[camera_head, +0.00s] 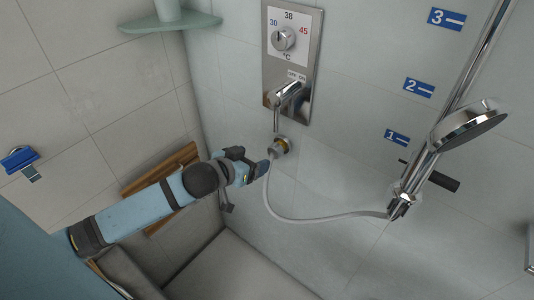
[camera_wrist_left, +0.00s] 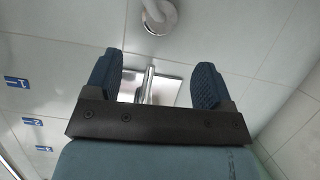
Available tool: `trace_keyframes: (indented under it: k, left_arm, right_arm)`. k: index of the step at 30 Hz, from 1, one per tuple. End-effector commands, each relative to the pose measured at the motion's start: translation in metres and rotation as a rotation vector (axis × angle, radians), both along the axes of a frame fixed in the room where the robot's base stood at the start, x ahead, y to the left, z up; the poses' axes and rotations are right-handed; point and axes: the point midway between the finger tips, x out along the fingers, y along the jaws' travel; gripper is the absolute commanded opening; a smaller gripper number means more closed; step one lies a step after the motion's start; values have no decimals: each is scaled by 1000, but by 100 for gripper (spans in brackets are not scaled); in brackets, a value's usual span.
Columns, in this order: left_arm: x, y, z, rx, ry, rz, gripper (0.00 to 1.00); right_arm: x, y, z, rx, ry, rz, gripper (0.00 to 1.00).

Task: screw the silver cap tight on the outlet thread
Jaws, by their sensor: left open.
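The outlet (camera_head: 283,144) is a round wall fitting with a brass-coloured part, below the mixer. The silver cap (camera_head: 273,151) appears at its front, at the end of the grey hose (camera_head: 320,218); I cannot tell how far it sits on the thread. In the left wrist view the round outlet flange (camera_wrist_left: 159,18) is at the top, with a pale cylinder in front of it. My left gripper (camera_head: 259,168) is just left of and below the cap. In the left wrist view its two fingers (camera_wrist_left: 155,78) stand apart with nothing between them. My right gripper is out of view.
The mixer plate (camera_head: 298,90) with its lever is above the outlet. The hose loops right to the shower head (camera_head: 470,124) on its rail. A wooden seat (camera_head: 160,180) is behind my left arm, and a green shelf (camera_head: 170,22) is upper left.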

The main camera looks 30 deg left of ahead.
Motion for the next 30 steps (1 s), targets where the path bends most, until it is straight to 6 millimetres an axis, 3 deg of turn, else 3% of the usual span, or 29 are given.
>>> trace_keyframes:
  k: [9,15,21,30]
  left_arm:
    - [59,-9,-24,0,-1,1,76]
    - [86,-14,-36,0,-1,0,76]
    - [97,-16,-41,1,0,-1,76]
    - [98,-16,-42,1,0,-1,74]
  right_arm:
    - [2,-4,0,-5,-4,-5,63]
    - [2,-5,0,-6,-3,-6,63]
    - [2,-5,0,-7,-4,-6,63]
    - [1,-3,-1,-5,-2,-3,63]
